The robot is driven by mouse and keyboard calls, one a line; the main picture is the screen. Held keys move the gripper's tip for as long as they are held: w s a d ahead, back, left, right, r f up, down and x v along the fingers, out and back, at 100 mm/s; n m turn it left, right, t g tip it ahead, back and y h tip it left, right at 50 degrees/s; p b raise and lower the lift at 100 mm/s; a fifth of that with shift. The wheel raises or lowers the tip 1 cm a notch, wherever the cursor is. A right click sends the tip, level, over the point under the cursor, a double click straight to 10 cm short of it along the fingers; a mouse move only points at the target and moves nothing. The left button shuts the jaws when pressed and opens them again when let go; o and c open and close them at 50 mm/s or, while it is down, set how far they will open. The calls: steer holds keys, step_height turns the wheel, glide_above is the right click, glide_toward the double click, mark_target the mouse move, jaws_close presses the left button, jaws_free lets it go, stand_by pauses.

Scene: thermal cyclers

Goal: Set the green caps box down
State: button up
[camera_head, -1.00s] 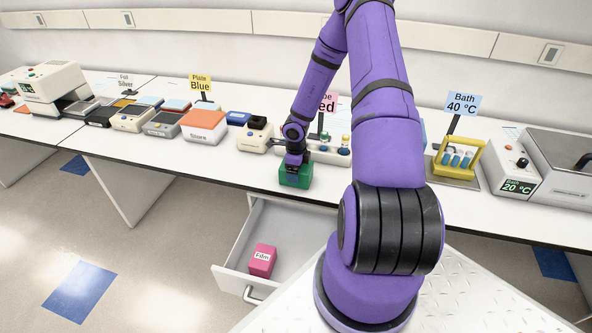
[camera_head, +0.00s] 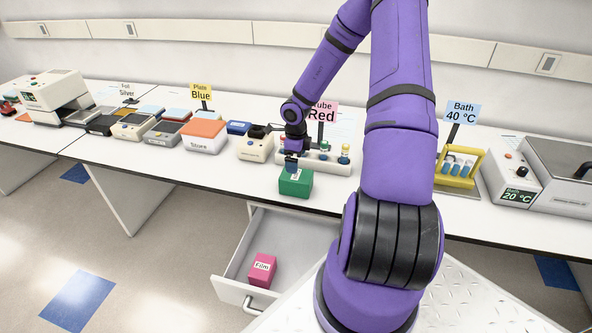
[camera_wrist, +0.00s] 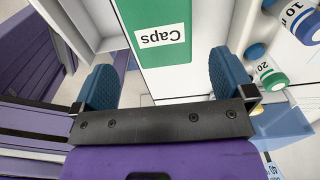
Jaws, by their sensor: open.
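The green caps box (camera_head: 296,183) sits on the white bench top near its front edge, above the open drawer. In the wrist view the green box (camera_wrist: 158,62) shows its white "Caps" label, upside down, just beyond my fingers. My gripper (camera_head: 291,162) is just above and behind the box in the head view. In the wrist view my gripper (camera_wrist: 160,82) has its two blue fingers wide apart with nothing between them, and the box is clear of them.
An open drawer (camera_head: 235,262) below the bench holds a pink Film box (camera_head: 262,269). A tube rack (camera_head: 325,163) with capped vials stands close behind the green box. Left along the bench are several devices, including an orange-topped box (camera_head: 205,133). A yellow rack (camera_head: 458,166) stands right.

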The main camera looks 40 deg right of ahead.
step_height(320, 180, up, 3)
steer(key=shift+f, duration=0.2)
steer(key=w+a+r+n+t, duration=0.3)
steer(key=a+r+n, duration=0.1)
steer(key=r, duration=0.4)
steer(key=w+a+r+n+t+h, duration=0.1)
steer(key=w+a+r+n+t, duration=0.1)
steer(key=a+r+n, duration=0.45)
steer(key=w+a+r+n+t, duration=0.2)
steer(key=w+r+n+t, duration=0.1)
steer(key=r, duration=0.7)
steer(key=s+a+r+n+y, duration=0.3)
steer(key=s+a+r+n, duration=0.85)
steer(key=s+a, duration=0.4)
steer(key=s+d+r+n+g+h, duration=0.1)
steer(key=s+n, duration=0.1)
steer(key=s, duration=0.6)
steer(key=s+d+r+n+g+h, duration=0.1)
steer(key=s+n, duration=0.2)
steer(key=s, duration=0.5)
steer(key=shift+d+g, duration=0.35)
steer(key=shift+g, duration=0.05)
